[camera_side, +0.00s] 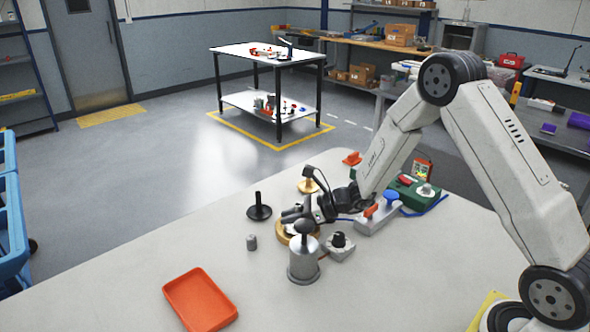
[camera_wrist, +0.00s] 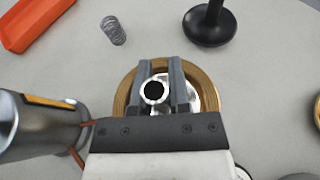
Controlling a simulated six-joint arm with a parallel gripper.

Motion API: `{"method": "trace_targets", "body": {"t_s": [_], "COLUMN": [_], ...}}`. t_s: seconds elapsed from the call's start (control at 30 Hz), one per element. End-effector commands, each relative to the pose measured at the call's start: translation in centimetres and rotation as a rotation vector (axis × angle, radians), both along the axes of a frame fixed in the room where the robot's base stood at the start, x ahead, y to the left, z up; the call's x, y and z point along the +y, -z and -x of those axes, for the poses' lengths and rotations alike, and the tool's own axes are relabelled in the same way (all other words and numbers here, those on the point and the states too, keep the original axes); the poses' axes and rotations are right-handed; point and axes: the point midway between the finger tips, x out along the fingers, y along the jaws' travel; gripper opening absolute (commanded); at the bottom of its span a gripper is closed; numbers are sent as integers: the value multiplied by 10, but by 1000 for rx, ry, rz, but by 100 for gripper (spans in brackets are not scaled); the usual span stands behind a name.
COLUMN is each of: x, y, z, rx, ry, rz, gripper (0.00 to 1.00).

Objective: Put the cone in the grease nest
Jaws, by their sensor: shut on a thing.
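The cone (camera_wrist: 154,91) appears in the wrist view as a small silver ring with a dark bore. My gripper (camera_wrist: 160,85) is shut on it, one finger on each side. Directly under the fingers is a round brass-coloured dish (camera_wrist: 125,97), which looks like the grease nest; its rim shows around the fingers. I cannot tell whether the cone touches its floor. In the side view, my gripper (camera_side: 298,214) is low over the brass dish (camera_side: 283,238), partly behind a grey canister's black knob. The cone is not clearly visible there.
A grey canister (camera_side: 303,264) stands in front of the dish, beside a black-knobbed block (camera_side: 340,246). A black spindle stand (camera_side: 259,211), a spring (camera_side: 252,243) and an orange tray (camera_side: 200,300) lie left. A lever box (camera_side: 378,217) and green button box (camera_side: 428,200) stand right.

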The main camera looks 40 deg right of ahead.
Motion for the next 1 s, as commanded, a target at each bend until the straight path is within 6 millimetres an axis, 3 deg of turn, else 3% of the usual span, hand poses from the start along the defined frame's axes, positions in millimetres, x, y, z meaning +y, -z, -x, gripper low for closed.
{"method": "trace_targets", "body": {"t_s": [0.37, 0.4, 0.5, 1.0], "x": [0, 0, 0, -2], "y": [3, 3, 3, -2], "z": [0, 0, 0, 1], "rx": [-1, -1, -1, 0], "ry": [0, 0, 0, 1], "rz": [0, 1, 1, 0], "gripper": [0, 31, 57, 57]}}
